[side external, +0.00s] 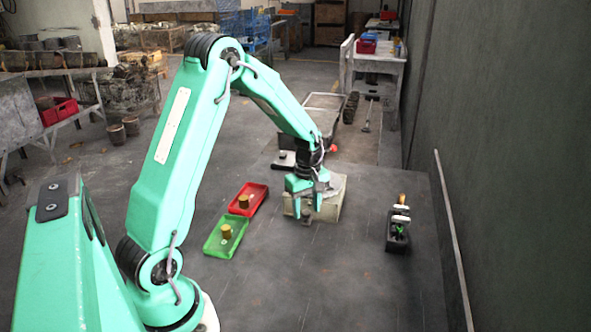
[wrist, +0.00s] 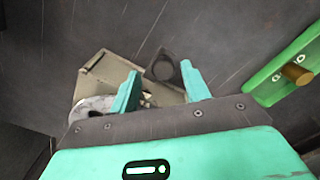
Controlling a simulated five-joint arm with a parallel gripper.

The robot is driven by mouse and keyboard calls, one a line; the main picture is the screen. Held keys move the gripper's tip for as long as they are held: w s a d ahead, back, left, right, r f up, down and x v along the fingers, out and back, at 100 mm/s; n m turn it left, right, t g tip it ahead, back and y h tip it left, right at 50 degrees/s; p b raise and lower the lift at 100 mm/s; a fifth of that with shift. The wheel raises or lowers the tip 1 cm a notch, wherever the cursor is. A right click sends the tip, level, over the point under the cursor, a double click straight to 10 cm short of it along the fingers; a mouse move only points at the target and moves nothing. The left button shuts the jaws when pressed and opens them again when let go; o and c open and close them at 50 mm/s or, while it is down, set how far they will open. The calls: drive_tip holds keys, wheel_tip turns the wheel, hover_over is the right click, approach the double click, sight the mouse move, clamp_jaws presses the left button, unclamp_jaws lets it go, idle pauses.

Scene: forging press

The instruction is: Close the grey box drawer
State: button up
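My gripper (side external: 308,204) points down at the near side of the box. In the wrist view its two green fingers (wrist: 161,88) stand apart with nothing clasped between them. A dark piece with a round hollow (wrist: 163,66), perhaps the drawer's handle, lies just beyond the fingertips. I cannot tell how far the drawer is out.
A red tray (side external: 260,190) and a green tray (side external: 213,245), each with a brass cylinder, lie left of the box. A dark holder with tools (side external: 398,240) stands to the right. A wall is at far right. The floor in front is clear.

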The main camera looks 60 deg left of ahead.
drive_tip(key=shift+r, duration=0.1)
drive_tip(key=shift+r, duration=3.75)
drive_tip(key=s+d+r+m+t, duration=0.2)
drive_tip(key=s+d+r+m, duration=0.4)
drive_tip(key=d+r+m, duration=0.3)
drive_tip(key=s+d+r+m+t, duration=0.1)
drive_tip(key=s+d+r+m, duration=0.1)
drive_tip(key=s, duration=0.4)
drive_tip(key=s+d+r+m+t, duration=0.1)
drive_tip(key=s+d+m+t, duration=0.1)
drive_tip(key=s+d+m, duration=0.3)
drive_tip(key=shift+s+r+m+t, duration=0.35)
drive_tip(key=shift+s+m, duration=0.2)
drive_tip(key=shift+m, duration=0.45)
